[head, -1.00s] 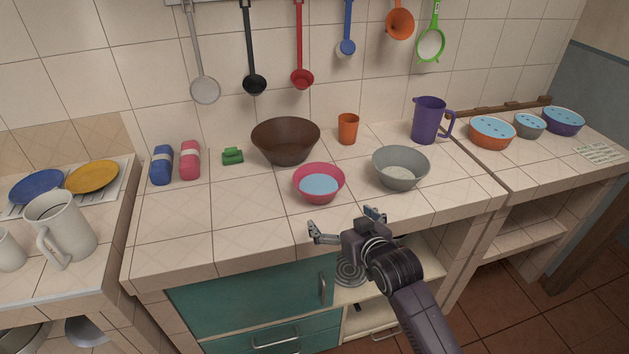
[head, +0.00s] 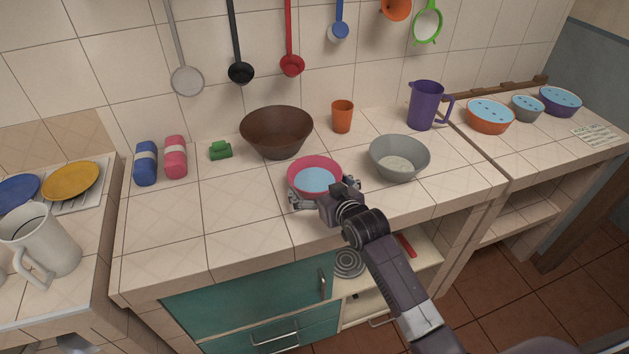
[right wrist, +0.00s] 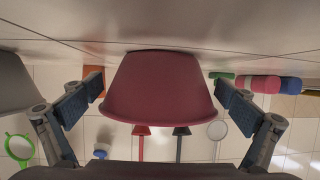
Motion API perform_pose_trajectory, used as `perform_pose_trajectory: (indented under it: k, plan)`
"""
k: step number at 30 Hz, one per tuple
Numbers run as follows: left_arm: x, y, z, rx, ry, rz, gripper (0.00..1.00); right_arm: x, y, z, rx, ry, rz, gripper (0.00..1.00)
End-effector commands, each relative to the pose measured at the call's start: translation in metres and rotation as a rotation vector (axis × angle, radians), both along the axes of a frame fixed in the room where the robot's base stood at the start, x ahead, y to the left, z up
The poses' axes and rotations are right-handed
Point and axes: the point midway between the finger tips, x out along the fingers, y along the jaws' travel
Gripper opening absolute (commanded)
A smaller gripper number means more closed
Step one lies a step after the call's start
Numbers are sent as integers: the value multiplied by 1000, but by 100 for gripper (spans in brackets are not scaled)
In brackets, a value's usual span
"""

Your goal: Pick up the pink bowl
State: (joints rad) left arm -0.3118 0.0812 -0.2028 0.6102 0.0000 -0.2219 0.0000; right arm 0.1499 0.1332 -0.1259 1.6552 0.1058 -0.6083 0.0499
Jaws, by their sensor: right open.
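The pink bowl (head: 315,165) stands upright on the tiled counter near its front edge, with a light blue inside. My right gripper (head: 322,196) is at the bowl's near side, partly covering its lower front. In the right wrist view the bowl (right wrist: 160,88) appears upside down between the two spread fingers of my right gripper (right wrist: 160,105). A gap shows on each side of the bowl, so the gripper is open and holds nothing. My left gripper is not in view.
A grey bowl (head: 399,167) stands close to the right of the pink bowl. A brown bowl (head: 276,133) is behind it, with an orange cup (head: 342,117) and purple jug (head: 426,104) farther right. The counter left of the pink bowl (head: 230,205) is clear.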

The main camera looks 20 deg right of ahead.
Motion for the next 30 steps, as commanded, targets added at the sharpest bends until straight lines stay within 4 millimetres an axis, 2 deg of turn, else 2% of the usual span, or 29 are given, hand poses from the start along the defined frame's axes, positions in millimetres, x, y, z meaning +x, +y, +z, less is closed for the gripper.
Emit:
perform_pose_trajectory:
  k: [3,8,14,27,30]
  plan:
    - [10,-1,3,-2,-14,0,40,12,1,-5,1,1,0,100]
    - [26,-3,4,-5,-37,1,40,18,2,-8,0,0,0,100]
    - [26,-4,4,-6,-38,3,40,18,2,-8,0,0,0,100]
    - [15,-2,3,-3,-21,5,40,18,2,-8,0,0,0,54]
    - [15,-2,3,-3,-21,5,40,19,2,-6,0,-4,0,53]
